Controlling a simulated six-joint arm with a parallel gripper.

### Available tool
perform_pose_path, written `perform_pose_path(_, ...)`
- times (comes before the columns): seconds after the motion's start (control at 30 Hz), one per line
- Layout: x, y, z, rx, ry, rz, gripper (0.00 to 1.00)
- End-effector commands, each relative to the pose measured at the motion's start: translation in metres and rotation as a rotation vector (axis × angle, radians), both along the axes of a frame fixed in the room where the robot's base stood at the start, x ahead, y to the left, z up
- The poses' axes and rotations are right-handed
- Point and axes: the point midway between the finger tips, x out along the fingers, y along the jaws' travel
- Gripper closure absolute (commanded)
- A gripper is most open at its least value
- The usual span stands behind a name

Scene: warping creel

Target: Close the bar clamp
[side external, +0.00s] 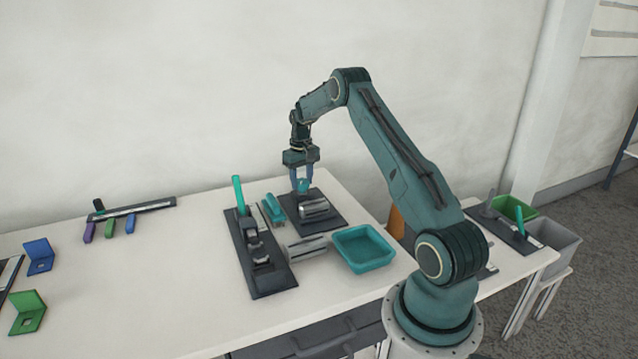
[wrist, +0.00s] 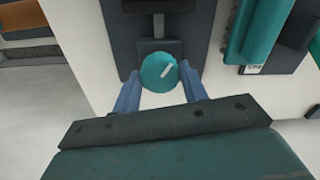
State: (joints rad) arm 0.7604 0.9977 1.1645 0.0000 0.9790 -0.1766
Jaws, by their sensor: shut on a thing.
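My gripper (side external: 302,176) points down over the dark plate (side external: 338,216) near the back right of the table. Its blue fingers are shut on a round teal knob (side external: 303,186), which shows a white line on top in the wrist view (wrist: 157,74). The knob sits at a fixture on that plate with a silver cylinder-like part (side external: 314,209); I take this to be the bar clamp, but cannot tell for sure. The fingers hide the knob's sides. How far the clamp is closed cannot be told.
Left of the fixture are a teal part (side external: 272,209) and a dark fixture (side external: 262,262) with an upright teal handle (side external: 238,193). A grey metal block (side external: 306,248) and a teal tray (side external: 364,249) stand in front.

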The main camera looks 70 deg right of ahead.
Motion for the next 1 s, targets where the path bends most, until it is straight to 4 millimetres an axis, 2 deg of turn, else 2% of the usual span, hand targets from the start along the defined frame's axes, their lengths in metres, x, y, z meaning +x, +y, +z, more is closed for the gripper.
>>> perform_pose_path(0.6, -0.0005, -0.0004, 0.0010, -0.001, 0.000, -0.582, 0.80)
perform_pose_path(1.0, -0.0004, -0.0002, 0.0010, 0.001, 0.001, -0.841, 0.80)
